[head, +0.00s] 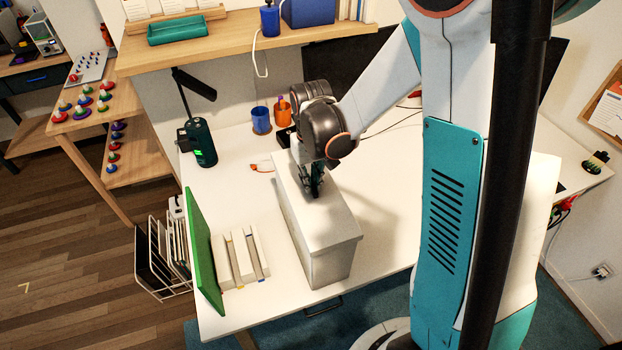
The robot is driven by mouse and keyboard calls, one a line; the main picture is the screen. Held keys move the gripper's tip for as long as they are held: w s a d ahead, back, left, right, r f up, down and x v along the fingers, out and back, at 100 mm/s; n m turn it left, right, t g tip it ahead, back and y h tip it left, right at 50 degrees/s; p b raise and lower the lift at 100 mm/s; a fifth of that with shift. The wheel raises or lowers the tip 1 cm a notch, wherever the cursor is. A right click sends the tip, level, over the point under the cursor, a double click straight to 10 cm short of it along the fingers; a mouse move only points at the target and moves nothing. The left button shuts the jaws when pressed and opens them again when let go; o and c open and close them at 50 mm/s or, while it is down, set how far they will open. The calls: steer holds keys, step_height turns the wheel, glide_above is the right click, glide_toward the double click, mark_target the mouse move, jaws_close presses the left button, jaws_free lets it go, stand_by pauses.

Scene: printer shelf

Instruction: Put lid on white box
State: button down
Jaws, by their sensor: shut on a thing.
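The fingertips are small and partly hidden by the wrist.
Left of the box stand several white binders (243,257) and a green panel (203,252). Behind are a dark green device (202,143), a blue cup (261,119) and an orange cup (282,111). A wooden shelf (225,47) overhangs the back. The desk right of the box is clear.

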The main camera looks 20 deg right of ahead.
steer(key=shift+f+b, duration=0.65)
steer(key=shift+b, duration=0.2)
stand_by(0.6)
stand_by(0.4)
steer(key=c, duration=1.6)
jaws_free()
steer(key=shift+o, duration=0.2)
steer(key=o, duration=0.5)
steer(key=shift+r, duration=0.1)
steer(key=shift+r+p, duration=2.25)
steer(key=shift+r, duration=1.2)
